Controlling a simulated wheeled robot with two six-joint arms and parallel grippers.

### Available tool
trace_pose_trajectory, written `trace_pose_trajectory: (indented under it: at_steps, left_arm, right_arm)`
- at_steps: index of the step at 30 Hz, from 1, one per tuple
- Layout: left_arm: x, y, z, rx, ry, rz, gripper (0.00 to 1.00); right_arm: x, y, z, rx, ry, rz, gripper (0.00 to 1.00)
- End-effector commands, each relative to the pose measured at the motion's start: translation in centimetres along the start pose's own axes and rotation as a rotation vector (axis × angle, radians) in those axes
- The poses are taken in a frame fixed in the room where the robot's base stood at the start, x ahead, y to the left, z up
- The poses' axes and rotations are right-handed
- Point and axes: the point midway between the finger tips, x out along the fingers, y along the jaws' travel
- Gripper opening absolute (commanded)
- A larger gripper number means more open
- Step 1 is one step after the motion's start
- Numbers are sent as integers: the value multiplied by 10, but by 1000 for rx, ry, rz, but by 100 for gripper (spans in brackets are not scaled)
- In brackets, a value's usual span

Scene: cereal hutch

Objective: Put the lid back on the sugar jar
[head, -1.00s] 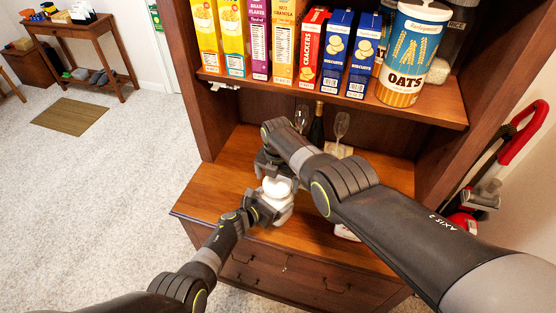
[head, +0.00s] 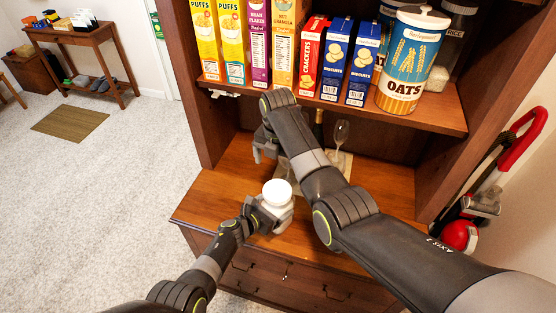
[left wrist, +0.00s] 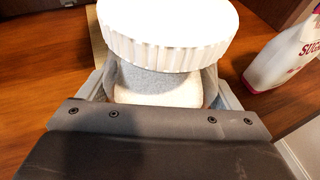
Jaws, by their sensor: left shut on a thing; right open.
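A white jar (head: 277,206) is held over the hutch counter by my left gripper (head: 270,213), which is shut around its body. The white lid (head: 277,190) sits on top of the jar. In the left wrist view the lid (left wrist: 170,35) is wide with a ribbed rim and covers the jar's mouth; part of the white jar body (left wrist: 155,92) shows between the grey fingers. I cannot tell whether the lid is fully seated. My right gripper (head: 266,148) is open and empty, above and behind the jar, apart from the lid.
A white package with red "SUG" lettering (left wrist: 290,50) stands right of the jar; my right arm hides it in the head view. Wine glasses (head: 341,132) and a dark bottle (head: 318,125) stand at the back. Cereal boxes and an oats canister (head: 412,62) fill the shelf above.

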Motion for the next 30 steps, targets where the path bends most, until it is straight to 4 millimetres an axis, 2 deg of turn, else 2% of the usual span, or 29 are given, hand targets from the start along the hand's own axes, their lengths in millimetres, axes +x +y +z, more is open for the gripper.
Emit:
trace_pose_trajectory:
  at_steps: [4, 11, 12, 15, 24, 30]
  left_arm:
    - [0, 0, -1, 0, 1, 1, 22]
    - [0, 0, -1, 0, 1, 1, 22]
    - [0, 0, -1, 0, 1, 1, 87]
    - [0, 0, 0, 0, 1, 1, 100]
    - [-3, 0, 0, 0, 0, 1, 100]
    - [-27, 0, 3, -2, 1, 2, 100]
  right_arm:
    - [-7, 0, 0, 1, 0, 0, 100]
    - [-7, 0, 0, 1, 0, 0, 100]
    - [-7, 0, 0, 0, 0, 0, 100]
    - [-7, 0, 0, 1, 0, 0, 100]
    - [-10, 0, 0, 0, 0, 0, 100]
    - [-28, 0, 0, 0, 0, 0, 100]
